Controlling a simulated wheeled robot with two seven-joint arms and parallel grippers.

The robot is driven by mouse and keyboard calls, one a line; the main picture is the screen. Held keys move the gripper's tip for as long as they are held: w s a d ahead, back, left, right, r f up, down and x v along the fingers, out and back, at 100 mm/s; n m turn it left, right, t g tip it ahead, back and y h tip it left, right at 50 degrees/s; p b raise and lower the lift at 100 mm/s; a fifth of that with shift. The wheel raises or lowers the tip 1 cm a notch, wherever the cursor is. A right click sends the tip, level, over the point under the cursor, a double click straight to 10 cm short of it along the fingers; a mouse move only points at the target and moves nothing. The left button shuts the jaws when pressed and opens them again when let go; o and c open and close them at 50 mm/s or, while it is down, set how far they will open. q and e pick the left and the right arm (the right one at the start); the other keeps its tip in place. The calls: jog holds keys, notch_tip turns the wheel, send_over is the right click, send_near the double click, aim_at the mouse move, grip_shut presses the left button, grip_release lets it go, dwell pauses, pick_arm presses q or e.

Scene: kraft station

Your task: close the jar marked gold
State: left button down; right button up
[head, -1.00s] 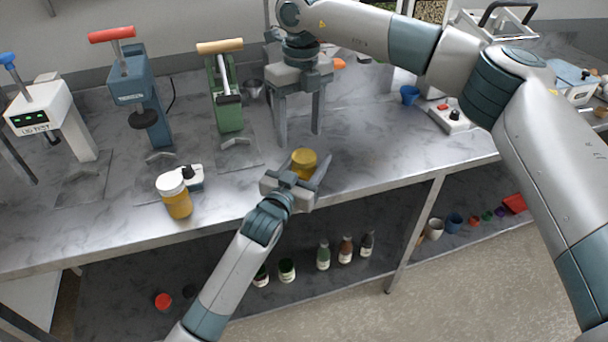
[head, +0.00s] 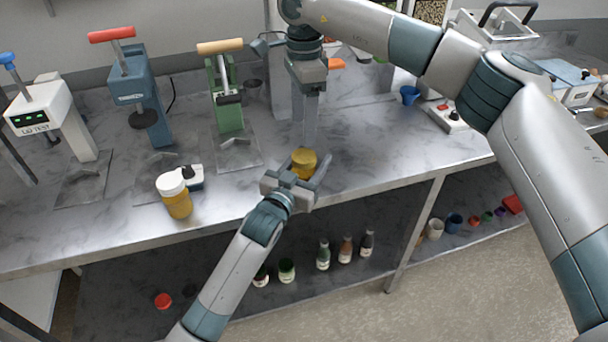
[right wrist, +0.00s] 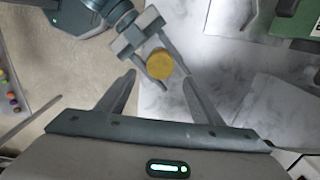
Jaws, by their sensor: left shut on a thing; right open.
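A gold-yellow round item (head: 304,162), which looks like a jar with a gold top, stands at the bench's front edge. My left gripper (head: 306,174) is shut on it from the front, one finger on each side. In the right wrist view its round gold top (right wrist: 160,64) shows between the left gripper's fingers. No marking is readable, and I cannot tell whether the top is a separate lid. My right gripper (head: 308,147) points down just above and behind it, open and empty. In the right wrist view its fingertips (right wrist: 159,77) are spread wider than the gold top.
A jar with amber contents and a white lid (head: 175,194) stands at the left, beside a small white-and-black device (head: 191,177). Green (head: 226,105) and blue (head: 143,95) lever presses stand behind. Several bottles stand on the lower shelf.

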aim_at(304, 155)
jog(key=shift+f, duration=0.15)
dwell(0.3)
jog(key=shift+f, duration=3.9)
jog(key=shift+c, duration=0.5)
jog(key=c, duration=1)
jog(key=o, duration=1.3)
jog(key=shift+r, duration=0.15)
